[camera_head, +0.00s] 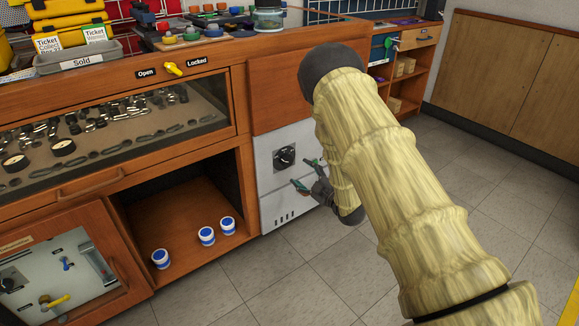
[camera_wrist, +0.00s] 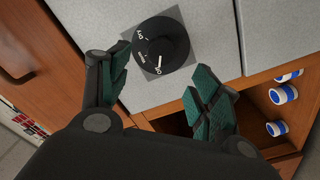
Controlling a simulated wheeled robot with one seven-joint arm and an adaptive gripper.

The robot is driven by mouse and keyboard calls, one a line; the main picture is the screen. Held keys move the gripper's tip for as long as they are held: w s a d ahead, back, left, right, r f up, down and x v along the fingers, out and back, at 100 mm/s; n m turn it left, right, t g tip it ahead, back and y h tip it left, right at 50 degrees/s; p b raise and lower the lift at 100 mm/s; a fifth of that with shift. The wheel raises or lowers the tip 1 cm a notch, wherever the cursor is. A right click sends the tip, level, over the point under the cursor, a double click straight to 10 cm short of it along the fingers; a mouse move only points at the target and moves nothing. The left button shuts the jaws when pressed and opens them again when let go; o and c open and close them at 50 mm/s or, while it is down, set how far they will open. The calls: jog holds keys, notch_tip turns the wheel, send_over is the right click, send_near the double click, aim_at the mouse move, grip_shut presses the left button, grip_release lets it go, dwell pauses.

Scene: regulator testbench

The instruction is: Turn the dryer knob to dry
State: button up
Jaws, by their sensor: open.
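The dryer knob (camera_head: 285,156) is a round black dial on the light grey front panel (camera_head: 272,184) of a unit set into the wooden counter. In the wrist view the knob (camera_wrist: 162,42) stands on a square grey plate with small white markings, tilted and hard to read. I cannot tell its exact setting. My gripper (camera_head: 306,174) is in front of the panel, just below and right of the knob in the head view. In the wrist view my gripper (camera_wrist: 153,79) has its two green-padded fingers spread apart, short of the knob, with nothing between them.
Blue-and-white tubs (camera_head: 206,236) stand in the open cubby left of the panel. A glass-fronted drawer (camera_head: 120,118) with metal parts and a yellow Open/Locked latch (camera_head: 173,69) are further left. An open wooden door (camera_head: 60,270) is at lower left. The floor at right is clear.

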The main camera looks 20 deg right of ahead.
aim_at(289, 162)
jog(key=b+x, duration=0.3)
jog(key=x, duration=0.6)
jog(key=c, duration=1)
